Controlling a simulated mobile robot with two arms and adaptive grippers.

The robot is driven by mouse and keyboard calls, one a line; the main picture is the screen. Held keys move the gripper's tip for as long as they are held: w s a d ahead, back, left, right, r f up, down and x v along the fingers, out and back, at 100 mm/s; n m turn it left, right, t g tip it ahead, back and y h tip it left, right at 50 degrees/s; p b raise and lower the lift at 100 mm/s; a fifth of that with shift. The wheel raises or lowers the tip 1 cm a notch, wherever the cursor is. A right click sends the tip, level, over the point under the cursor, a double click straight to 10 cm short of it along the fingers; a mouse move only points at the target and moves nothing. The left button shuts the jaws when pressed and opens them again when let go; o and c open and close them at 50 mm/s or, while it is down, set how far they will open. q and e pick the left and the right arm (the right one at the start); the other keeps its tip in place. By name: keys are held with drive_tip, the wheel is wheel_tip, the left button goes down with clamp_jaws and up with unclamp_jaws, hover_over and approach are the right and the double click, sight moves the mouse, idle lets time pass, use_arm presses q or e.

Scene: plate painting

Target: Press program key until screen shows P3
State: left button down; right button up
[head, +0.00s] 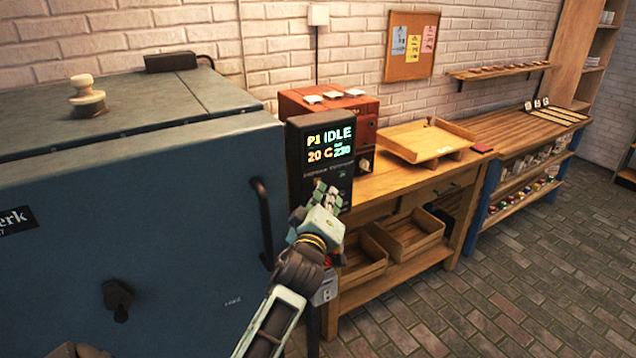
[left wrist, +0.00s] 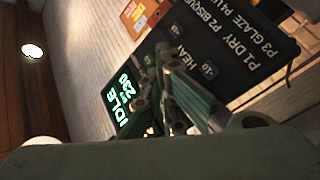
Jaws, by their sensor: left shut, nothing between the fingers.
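A dark control panel (head: 308,166) stands upright beside the blue kiln. Its lit screen (head: 331,145) reads P1, IDLE, 20 C and a set value of 230. My left gripper (head: 328,190) is shut and empty, its fingertips in front of the lower panel, covering part of the key area; I cannot tell if they touch it. In the left wrist view the panel (left wrist: 225,45) is tilted, with printed lines P1 DRY, P2 BISQUE and P3 GLAZE, and small keys partly behind the fingers. The program key is not clearly visible.
The blue kiln (head: 150,220) with its door handle (head: 263,222) fills the left. An orange-red box (head: 300,103) stands behind the panel. A wooden bench (head: 385,185) with a tray (head: 425,139) is to the right. The brick floor (head: 500,270) is clear at the right.

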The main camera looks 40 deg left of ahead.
use_arm(q)
drive_tip(key=shift+s+d, duration=0.2)
drive_tip(key=shift+d, duration=0.15)
idle(0.5)
drive_tip(key=shift+w+a, duration=0.2)
drive_tip(key=shift+a, duration=0.2)
drive_tip(key=shift+w+a, duration=0.15)
drive_tip(key=shift+a, duration=0.2)
idle(0.5)
idle(0.3)
drive_tip(key=shift+s+d+p, duration=0.3)
drive_tip(key=shift+s+d, duration=0.05)
drive_tip(key=shift+d, duration=0.4)
